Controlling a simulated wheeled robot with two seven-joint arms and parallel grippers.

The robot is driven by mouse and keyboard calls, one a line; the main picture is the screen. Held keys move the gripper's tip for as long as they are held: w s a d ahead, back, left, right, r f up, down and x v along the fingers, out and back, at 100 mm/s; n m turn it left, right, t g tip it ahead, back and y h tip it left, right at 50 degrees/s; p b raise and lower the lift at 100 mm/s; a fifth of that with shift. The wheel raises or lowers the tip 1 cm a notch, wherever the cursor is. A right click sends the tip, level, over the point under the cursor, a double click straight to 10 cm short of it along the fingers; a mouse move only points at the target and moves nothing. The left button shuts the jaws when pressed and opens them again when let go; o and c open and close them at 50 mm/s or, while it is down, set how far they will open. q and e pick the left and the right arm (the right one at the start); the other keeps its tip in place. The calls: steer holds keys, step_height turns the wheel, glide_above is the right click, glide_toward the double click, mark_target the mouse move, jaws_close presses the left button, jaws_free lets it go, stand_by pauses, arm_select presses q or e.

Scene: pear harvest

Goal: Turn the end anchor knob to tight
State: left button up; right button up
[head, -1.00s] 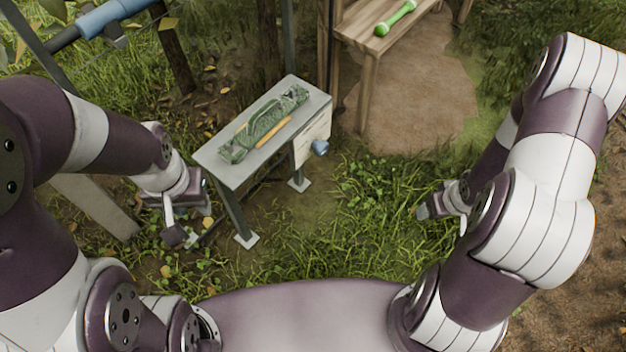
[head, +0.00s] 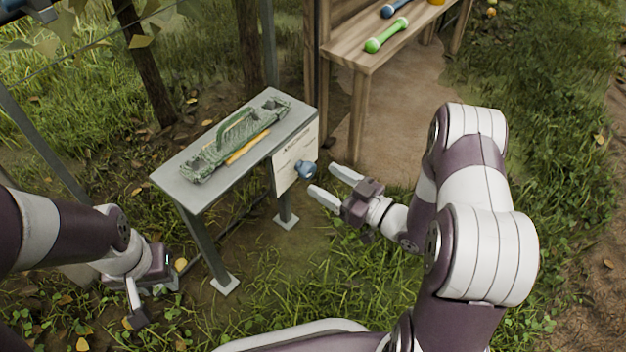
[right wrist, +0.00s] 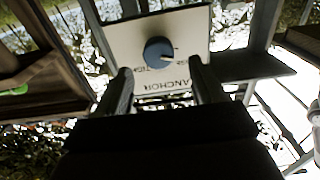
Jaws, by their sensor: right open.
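The blue anchor knob (head: 305,170) sticks out from a white labelled plate (head: 290,158) on the side of a small grey table. In the right wrist view the knob (right wrist: 159,53) sits ahead of and between the two fingers, with a pale pointer mark on its right side; the plate (right wrist: 196,38) reads "ANCHOR" upside down. My right gripper (head: 328,183) is open and empty, its fingertips just short of the knob. My left gripper (head: 150,302) hangs low left of the table, apart from the knob; its jaw gap is unclear.
A green tool tray (head: 215,158) with an orange-handled tool lies on the grey table (head: 180,180). Grass in front is open.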

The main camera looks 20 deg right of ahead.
mark_target(312, 172)
steer(key=b+x, duration=0.1)
steer(key=x, duration=0.3)
steer(key=shift+f, duration=0.1)
steer(key=shift+w+a, duration=0.2)
steer(key=shift+w, duration=0.05)
arm_select(q)
step_height(312, 172, down, 2)
steer(key=shift+f, duration=0.2)
arm_select(e)
steer(key=c, duration=1)
steer(key=shift+c, duration=0.2)
arm_select(q)
steer(key=shift+r, duration=0.15)
